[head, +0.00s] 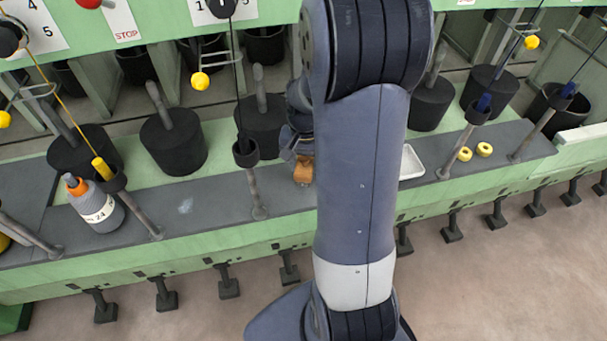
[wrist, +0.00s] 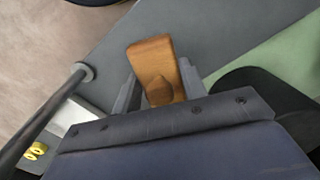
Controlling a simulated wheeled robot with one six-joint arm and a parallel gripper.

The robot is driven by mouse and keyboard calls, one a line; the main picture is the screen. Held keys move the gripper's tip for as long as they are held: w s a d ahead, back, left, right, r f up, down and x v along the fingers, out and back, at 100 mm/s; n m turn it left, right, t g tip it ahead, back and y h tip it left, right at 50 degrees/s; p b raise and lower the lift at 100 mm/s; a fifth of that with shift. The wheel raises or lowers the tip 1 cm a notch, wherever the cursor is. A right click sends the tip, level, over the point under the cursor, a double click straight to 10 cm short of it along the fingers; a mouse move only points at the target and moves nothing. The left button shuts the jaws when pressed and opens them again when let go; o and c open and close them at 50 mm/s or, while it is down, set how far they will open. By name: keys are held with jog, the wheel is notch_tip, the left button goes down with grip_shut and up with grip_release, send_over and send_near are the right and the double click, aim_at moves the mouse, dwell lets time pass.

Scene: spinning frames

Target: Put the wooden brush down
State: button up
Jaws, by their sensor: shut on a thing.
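The wooden brush (head: 303,169) is a small orange-brown block in the head view, just left of my arm. In the wrist view the wooden brush (wrist: 154,68) sits between the two grey fingers, with its far end past the fingertips. My gripper (wrist: 157,95) is shut on it, above the dark grey ledge (wrist: 190,25). In the head view my gripper (head: 301,150) is partly hidden behind my arm. I cannot tell whether the brush touches the ledge.
A white tray (head: 411,162) and yellow rings (head: 484,149) are right of my arm. Metal posts (head: 253,185) rise from the ledge. Black cylinders (head: 173,143) stand behind. Bare ledge shows left of the brush.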

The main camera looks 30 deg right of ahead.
aim_at(305, 175)
jog(key=shift+f+b, duration=0.3)
jog(key=shift+f, duration=1.8)
jog(key=shift+f, duration=0.1)
jog(key=shift+f, duration=0.15)
jog(key=o, duration=1)
jog(key=shift+o, duration=0.2)
notch_tip(305, 175, up, 13)
jog(key=shift+f+p, duration=0.2)
jog(key=shift+p, duration=0.8)
jog(key=shift+f, duration=0.15)
